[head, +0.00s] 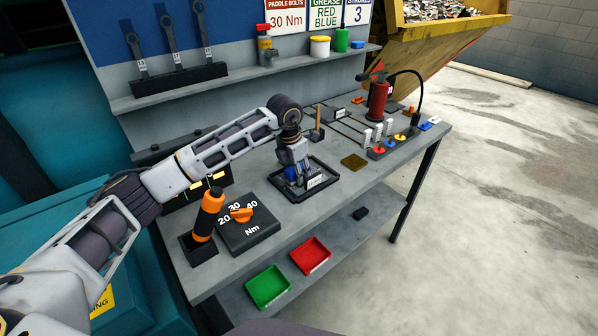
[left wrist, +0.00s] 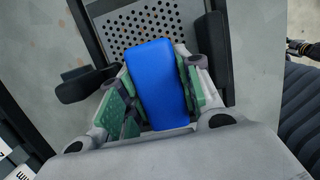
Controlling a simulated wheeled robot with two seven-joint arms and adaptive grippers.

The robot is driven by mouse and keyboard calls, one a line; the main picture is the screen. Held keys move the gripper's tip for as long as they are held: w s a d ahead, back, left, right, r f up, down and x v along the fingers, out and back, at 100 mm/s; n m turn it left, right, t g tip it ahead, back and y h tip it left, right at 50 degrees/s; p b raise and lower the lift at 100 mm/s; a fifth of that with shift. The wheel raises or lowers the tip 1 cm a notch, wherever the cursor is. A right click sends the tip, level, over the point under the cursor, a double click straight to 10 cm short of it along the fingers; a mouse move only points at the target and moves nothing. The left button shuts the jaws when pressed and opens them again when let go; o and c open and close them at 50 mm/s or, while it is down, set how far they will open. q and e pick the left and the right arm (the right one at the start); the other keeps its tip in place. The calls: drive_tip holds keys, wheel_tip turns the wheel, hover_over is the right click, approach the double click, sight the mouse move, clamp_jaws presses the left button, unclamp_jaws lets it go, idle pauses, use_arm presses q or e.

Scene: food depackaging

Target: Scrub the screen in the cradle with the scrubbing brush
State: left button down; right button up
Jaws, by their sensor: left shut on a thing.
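My left gripper (head: 292,172) points down over the cradle (head: 331,186), a black-rimmed frame on the bench. In the left wrist view its green-padded fingers (left wrist: 158,95) are shut on the blue scrubbing brush (left wrist: 157,80) from both sides. A bit of the blue brush (head: 291,173) also shows between the fingers in the head view. The screen (left wrist: 125,28), a grey plate with rows of small holes, lies beneath the brush. The bristles are hidden, so I cannot tell whether they touch the screen. My right gripper is not in view.
An orange-handled tool (head: 207,215) and a torque dial block (head: 247,230) stand left of the cradle. A brown pad (head: 354,161) lies right of it. A red pump-like cylinder (head: 378,100) stands farther back. Green (head: 268,287) and red (head: 310,256) bins sit on the lower shelf.

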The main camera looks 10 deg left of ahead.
sight(285, 173)
use_arm(q)
drive_tip(key=shift+s+a+f, duration=0.1)
drive_tip(key=shift+a, duration=0.05)
drive_tip(key=shift+s+a, duration=0.65)
drive_tip(key=shift+s, duration=0.2)
drive_tip(key=shift+s+a, duration=0.15)
drive_tip(key=shift+s+a, duration=0.1)
drive_tip(key=shift+s, duration=0.05)
drive_tip(key=shift+s+a, duration=0.15)
drive_tip(key=shift+s, duration=0.05)
drive_tip(key=shift+w+a, duration=0.5)
drive_tip(key=shift+a, duration=0.1)
